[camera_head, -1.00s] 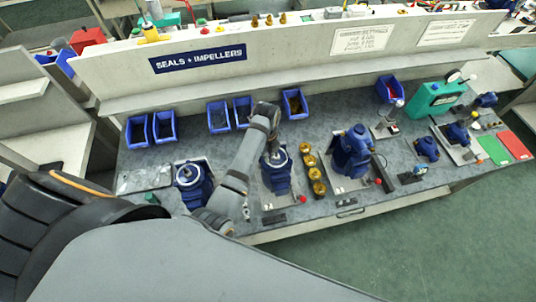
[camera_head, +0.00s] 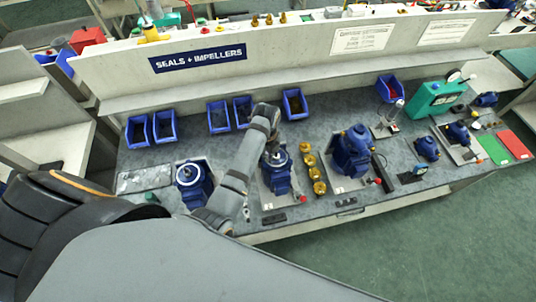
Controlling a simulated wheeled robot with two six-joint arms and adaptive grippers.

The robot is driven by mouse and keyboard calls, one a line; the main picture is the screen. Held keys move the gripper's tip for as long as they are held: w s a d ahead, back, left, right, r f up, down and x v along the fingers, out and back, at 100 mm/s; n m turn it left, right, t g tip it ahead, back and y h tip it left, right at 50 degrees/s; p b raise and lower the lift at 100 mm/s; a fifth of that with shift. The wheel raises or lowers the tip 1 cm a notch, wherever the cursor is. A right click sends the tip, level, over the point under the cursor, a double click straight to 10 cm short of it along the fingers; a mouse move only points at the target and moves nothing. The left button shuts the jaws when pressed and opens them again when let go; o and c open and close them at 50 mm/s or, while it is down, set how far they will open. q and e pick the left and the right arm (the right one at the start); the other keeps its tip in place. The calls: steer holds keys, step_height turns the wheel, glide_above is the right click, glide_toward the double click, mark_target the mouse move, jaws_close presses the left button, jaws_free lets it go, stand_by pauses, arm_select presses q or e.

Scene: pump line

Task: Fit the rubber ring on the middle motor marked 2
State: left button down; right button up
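The middle motor (camera_head: 279,182) is blue and stands upright on a pale plate in the centre of the bench, between two other blue motors. My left arm reaches in from the lower left, and its wrist bends down so that my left gripper (camera_head: 272,147) is directly over the top of this motor. The gripper is small and dark here; I cannot tell its finger opening or whether it touches the motor top. I cannot make out the rubber ring; the gripper and wrist hide part of the motor top. My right gripper is not in view.
The left motor (camera_head: 193,185) stands close to my forearm, and the right motor (camera_head: 352,153) is taller. Brass parts (camera_head: 314,173) stand in a row right of the middle motor. Several blue bins, such as this one (camera_head: 294,104), line the back below a shelf (camera_head: 300,82).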

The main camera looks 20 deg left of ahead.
arm_select(q)
steer(key=shift+f, duration=0.35)
stand_by(0.3)
steer(key=c, duration=1.4)
jaws_free()
steer(key=shift+c, duration=0.2)
steer(key=shift+r, duration=0.15)
step_height(320, 180, up, 9)
